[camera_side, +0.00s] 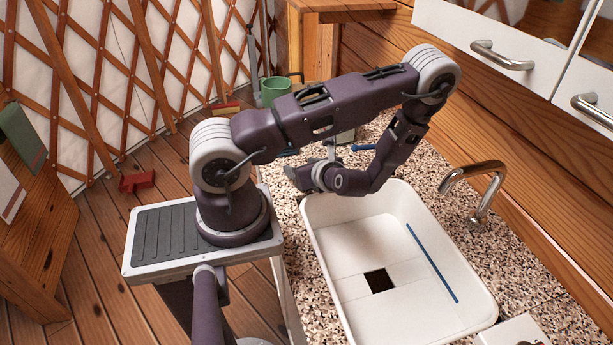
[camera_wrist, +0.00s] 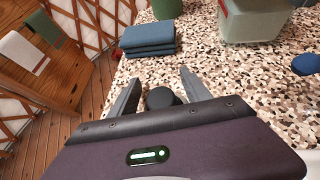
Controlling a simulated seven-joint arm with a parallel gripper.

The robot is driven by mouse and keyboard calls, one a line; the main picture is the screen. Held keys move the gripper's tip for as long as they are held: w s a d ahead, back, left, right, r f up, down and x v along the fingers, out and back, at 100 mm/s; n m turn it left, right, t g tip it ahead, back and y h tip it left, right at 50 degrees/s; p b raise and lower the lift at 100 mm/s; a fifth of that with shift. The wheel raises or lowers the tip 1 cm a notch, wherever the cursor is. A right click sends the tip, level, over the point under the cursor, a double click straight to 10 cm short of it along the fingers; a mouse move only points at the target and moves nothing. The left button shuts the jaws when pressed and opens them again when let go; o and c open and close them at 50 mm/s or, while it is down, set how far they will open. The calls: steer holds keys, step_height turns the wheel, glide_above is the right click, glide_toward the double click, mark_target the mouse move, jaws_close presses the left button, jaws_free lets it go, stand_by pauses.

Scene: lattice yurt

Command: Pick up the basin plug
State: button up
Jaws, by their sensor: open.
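The basin plug looks to be the small dark round piece (camera_wrist: 160,98) on the speckled counter in the wrist view. It lies between the two fingers of my gripper (camera_wrist: 158,84), near the palm in the picture. My gripper is open, and I cannot tell whether either finger touches the piece. In the side view my gripper (camera_side: 298,178) is low over the counter, just beyond the far left corner of the white basin (camera_side: 400,320). The plug cannot be made out there. The basin has a dark square opening (camera_side: 380,281) in its floor.
Folded blue cloths (camera_wrist: 148,38) lie ahead of my fingers. A grey-green container (camera_wrist: 252,22) and a blue item (camera_wrist: 306,64) are farther right. A green mug (camera_side: 275,91) stands at the back. A metal tap (camera_side: 478,180) rises beside the basin. Bare counter lies around the fingers.

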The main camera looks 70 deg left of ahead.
jaws_close()
steer(key=shift+r, duration=0.1)
